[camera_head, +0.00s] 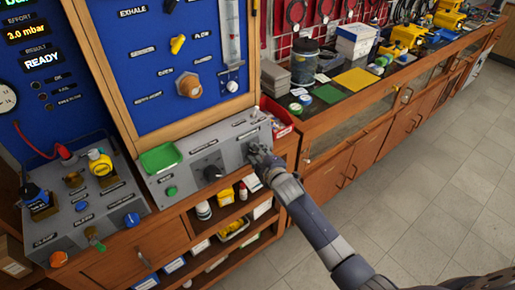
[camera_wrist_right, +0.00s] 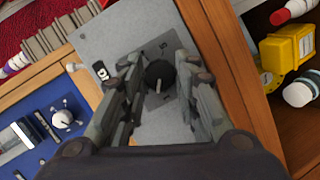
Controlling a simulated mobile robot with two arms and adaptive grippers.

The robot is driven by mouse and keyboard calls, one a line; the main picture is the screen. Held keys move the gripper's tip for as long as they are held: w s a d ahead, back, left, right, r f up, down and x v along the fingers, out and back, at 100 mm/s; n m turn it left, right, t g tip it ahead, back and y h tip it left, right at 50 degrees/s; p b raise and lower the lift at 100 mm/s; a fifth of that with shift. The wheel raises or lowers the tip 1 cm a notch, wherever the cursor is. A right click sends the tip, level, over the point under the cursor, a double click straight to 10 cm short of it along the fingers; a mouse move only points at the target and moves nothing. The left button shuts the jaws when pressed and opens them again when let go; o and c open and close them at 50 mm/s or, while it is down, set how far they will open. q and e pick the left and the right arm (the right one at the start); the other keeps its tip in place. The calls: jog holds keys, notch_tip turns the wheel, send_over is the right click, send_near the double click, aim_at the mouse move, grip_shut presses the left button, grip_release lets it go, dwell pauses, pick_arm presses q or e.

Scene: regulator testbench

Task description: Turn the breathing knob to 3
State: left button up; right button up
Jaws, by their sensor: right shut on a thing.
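A black round knob (camera_wrist_right: 160,74) with a pale pointer line sits on a grey panel face at the right end of the sloped grey control box (camera_head: 232,150). My right gripper (camera_head: 256,153) reaches that end of the box and hides the knob in the head view. In the right wrist view the fingers of my right gripper (camera_wrist_right: 160,78) stand on both sides of the knob, shut on it. Small dial marks show around the knob, but the number under the pointer is too small to read surely. My left gripper is not in view.
A second black knob (camera_head: 213,172), a green tray (camera_head: 160,158) and a green button (camera_head: 171,191) are on the same box, to the left. A blue panel (camera_head: 150,70) rises behind. A red bin (camera_head: 276,118) stands close by on the right. Open shelves lie below.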

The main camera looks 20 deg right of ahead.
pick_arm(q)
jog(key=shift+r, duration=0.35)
pick_arm(e)
jog(key=shift+w+d+m+g+y, duration=0.1)
jog(key=shift+m+g+y, duration=0.45)
jog(key=shift+m, duration=1.6)
jog(key=shift+s+d+m+g+y, duration=0.1)
jog(key=shift+m+g+y, duration=0.5)
jog(key=shift+m, duration=1.5)
jog(key=shift+w+d+m+g+y, duration=0.2)
jog(key=shift+m+y, duration=0.65)
jog(key=shift+m, duration=1.3)
jog(key=shift+s+a, duration=0.1)
jog(key=shift+a, duration=0.1)
jog(key=o, duration=1.1)
jog(key=shift+r, duration=0.1)
